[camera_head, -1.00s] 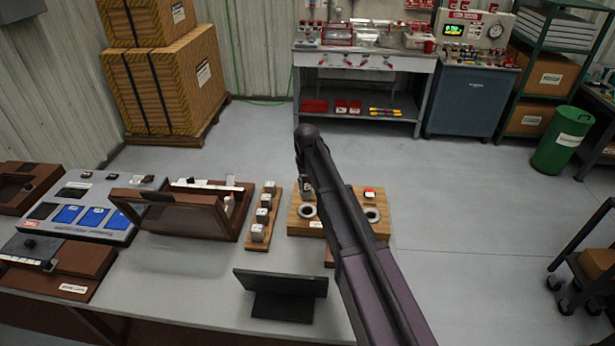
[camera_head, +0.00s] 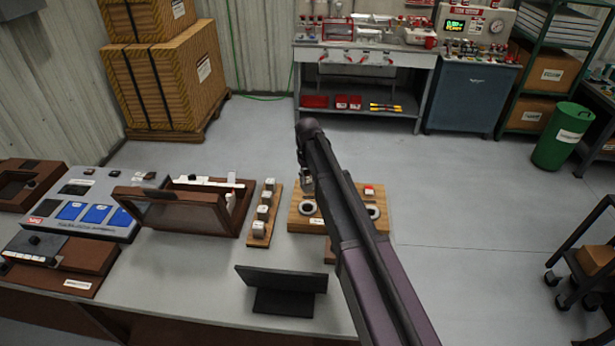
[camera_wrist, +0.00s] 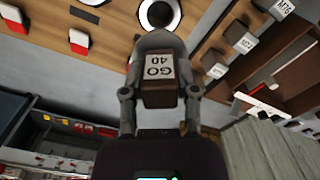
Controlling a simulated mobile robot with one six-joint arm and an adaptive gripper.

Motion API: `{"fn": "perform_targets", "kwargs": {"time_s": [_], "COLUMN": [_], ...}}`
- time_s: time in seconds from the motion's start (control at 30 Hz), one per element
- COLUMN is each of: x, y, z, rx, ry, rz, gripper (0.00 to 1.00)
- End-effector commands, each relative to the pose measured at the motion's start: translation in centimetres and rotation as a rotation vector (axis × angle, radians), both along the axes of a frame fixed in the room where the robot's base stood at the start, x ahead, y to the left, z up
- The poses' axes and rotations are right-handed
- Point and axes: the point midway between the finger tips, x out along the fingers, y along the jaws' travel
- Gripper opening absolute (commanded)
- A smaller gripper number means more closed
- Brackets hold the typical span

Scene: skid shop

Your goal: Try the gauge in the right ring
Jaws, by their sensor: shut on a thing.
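My gripper (camera_wrist: 160,46) is shut on a dark gauge block with a white "GO 40" label (camera_wrist: 160,70), seen in the wrist view. The lower end of the gauge is hidden there. In the head view my arm hides most of the gripper; a small part of it (camera_head: 307,182) shows behind the left ring. The wooden board (camera_head: 329,196) carries the left ring (camera_head: 308,208) and the right ring (camera_head: 374,211), which my arm partly covers. One ring (camera_wrist: 160,13) shows at the top of the wrist view, apart from the gauge; it appears to be the left one.
A wooden strip with several labelled blocks (camera_head: 263,214) lies left of the board. An open brown case (camera_head: 180,212) stands farther left. A dark angled stand (camera_head: 283,283) is in front. A red-topped piece (camera_head: 369,190) sits at the board's back right.

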Motion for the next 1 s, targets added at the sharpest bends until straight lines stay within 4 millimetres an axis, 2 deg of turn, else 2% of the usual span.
{"fn": "perform_targets", "kwargs": {"time_s": [0.7,1.0], "x": [0.0,0.1], "y": [-0.1,-0.2], "z": [-5.9,-7.1], "rx": [0.0,0.0], "ry": [0.0,0.0], "rz": [-0.002,-0.003], "gripper": [0.0,0.0]}}
